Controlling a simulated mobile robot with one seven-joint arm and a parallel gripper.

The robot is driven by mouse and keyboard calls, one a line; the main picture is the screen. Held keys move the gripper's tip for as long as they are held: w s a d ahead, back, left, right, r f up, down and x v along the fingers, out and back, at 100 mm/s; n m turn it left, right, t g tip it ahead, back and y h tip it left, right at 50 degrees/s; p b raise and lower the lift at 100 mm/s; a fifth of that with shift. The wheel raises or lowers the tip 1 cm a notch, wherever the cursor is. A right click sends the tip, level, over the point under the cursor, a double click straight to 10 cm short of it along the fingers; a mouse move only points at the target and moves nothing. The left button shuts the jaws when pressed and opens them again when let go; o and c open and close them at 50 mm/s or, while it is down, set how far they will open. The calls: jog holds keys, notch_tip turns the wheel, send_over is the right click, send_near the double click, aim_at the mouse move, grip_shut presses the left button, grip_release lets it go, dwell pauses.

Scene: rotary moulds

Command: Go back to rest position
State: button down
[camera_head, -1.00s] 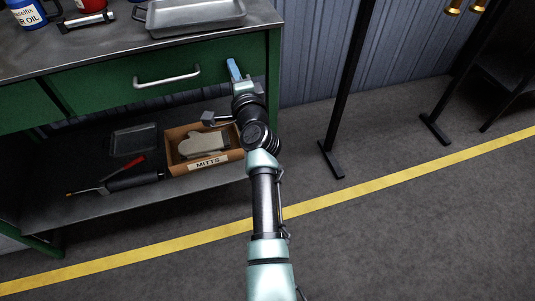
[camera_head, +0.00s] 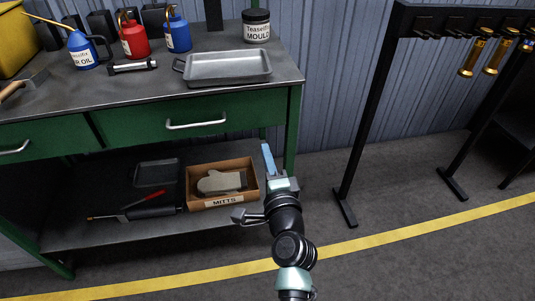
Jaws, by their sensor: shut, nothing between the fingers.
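My gripper (camera_head: 268,158) shows in the head view at the right front end of the green workbench (camera_head: 65,141). Its blue fingers are shut with nothing between them and point up and away from me. They stand in front of the bench's right leg in the picture, right of the mitts box, and appear apart from both. My arm reaches up from the bottom of the view, right of centre.
A cardboard box (camera_head: 224,200) labelled MITTS holds grey mitts on the lower shelf. A grey tray (camera_head: 228,68), oil cans and a jar (camera_head: 256,26) stand on the bench top. A black rack (camera_head: 368,110) stands at right. The grey floor between is clear.

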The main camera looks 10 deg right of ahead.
jog(key=shift+s, duration=0.35)
jog(key=s+a+r+n+t+y, duration=0.15)
jog(key=r+n, duration=0.25)
jog(key=r, duration=0.5)
jog(key=s+a+r+n+t, duration=0.1)
jog(key=a+r+n, duration=0.2)
jog(key=r, duration=0.6)
jog(key=s+a+r+n+t+y, duration=0.1)
jog(key=a+r+n+t, duration=0.2)
jog(key=r, duration=0.7)
jog(key=s+a+r+n+t+h, duration=0.3)
jog(key=s+r+n, duration=0.5)
jog(key=s+r, duration=1.05)
notch_tip(320, 180, up, 25)
jog(key=w+p, duration=0.2)
jog(key=p, duration=2.1)
jog(key=shift+d+t+p, duration=0.35)
jog(key=shift+t+p, duration=0.05)
jog(key=shift+t, duration=0.05)
jog(key=shift+y, duration=0.25)
